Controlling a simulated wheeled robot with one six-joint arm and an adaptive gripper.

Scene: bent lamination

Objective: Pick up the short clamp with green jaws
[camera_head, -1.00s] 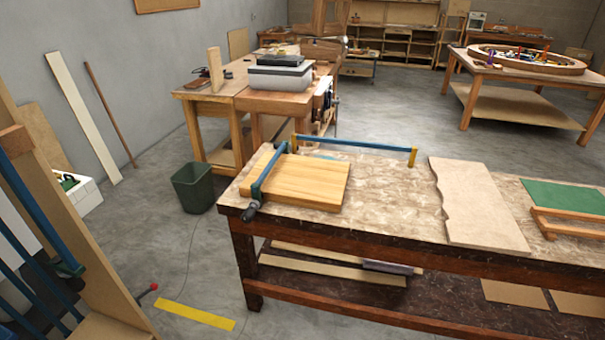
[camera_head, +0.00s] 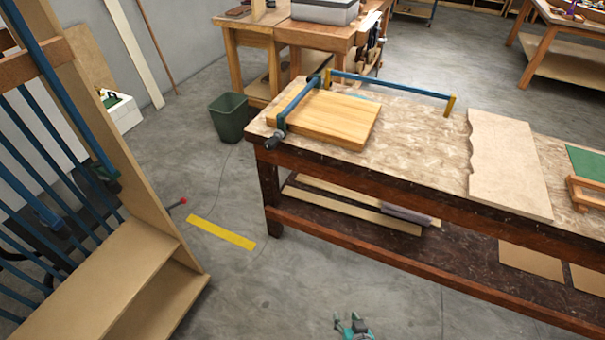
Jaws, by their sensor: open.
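The short clamp with green jaws (camera_head: 299,101) lies across the left end of a light wooden board (camera_head: 335,117) on the workbench. It has a blue bar, dark green jaws and a dark handle that sticks out past the bench's front left edge. A longer blue clamp with yellow jaws (camera_head: 390,85) lies behind the board. My gripper (camera_head: 347,318) shows as small teal fingers at the bottom edge, low in front of the bench and far from the clamp. It is open and looks empty; most of it is out of frame.
A rack with long blue clamps (camera_head: 50,150) stands at left. A green bin (camera_head: 229,117) and a yellow floor strip (camera_head: 221,232) are left of the workbench (camera_head: 425,192). A wavy-edged panel (camera_head: 508,165) lies on the bench. The floor in front is clear.

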